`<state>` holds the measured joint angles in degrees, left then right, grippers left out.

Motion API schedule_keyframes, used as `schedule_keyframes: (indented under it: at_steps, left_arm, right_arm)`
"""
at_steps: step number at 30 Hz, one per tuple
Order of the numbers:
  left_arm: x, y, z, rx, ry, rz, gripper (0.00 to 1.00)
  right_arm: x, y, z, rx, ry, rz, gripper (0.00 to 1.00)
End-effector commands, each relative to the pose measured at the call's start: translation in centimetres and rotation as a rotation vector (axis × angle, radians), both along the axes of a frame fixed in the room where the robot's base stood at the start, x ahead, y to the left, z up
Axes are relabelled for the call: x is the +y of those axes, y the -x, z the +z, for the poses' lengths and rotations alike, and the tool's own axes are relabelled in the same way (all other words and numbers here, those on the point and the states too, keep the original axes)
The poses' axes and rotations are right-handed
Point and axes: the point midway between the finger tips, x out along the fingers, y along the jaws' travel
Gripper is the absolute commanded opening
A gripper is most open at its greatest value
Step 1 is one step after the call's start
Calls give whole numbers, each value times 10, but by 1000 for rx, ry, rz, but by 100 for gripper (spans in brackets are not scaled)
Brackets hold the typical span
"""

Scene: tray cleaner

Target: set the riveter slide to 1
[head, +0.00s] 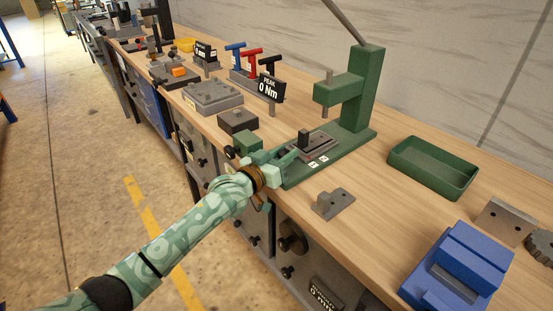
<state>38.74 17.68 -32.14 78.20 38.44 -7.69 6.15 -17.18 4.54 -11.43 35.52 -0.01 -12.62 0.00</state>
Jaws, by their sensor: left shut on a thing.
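The green riveter (367,85) stands upright on the wooden bench, with its press head over a base plate. On its base is a dark grey slide (318,146) with a black upright block on it. Two small white labels (318,161) sit on the front edge of the base; their digits are too small to read. My left gripper (293,155) reaches in from the left at the slide's near left end and is shut on the slide. Its fingertips partly hide that end, so the exact grip is hard to see. My right gripper is not in view.
A green tray (432,168) lies right of the riveter, and a grey bracket (334,203) lies in front. A blue vise-like block (459,268) is at lower right. Grey blocks (212,97) and a black "PEAK 0 Nm" display (270,89) stand to the left.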

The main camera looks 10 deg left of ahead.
Motion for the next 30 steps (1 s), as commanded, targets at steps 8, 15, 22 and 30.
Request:
schedule_keyframes:
  at_steps: [8, 15, 22, 30]
  left_arm:
    - [1, 0, 0, 1, -1, 1, 50]
    - [1, 1, 0, 1, 0, 0, 50]
    - [15, 29, 4, 0, -3, 1, 50]
    - [48, 96, 4, 2, -2, 0, 50]
  right_arm:
    - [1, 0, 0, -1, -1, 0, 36]
    - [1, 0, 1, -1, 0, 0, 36]
    - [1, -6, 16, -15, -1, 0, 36]
    - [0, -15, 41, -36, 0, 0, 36]
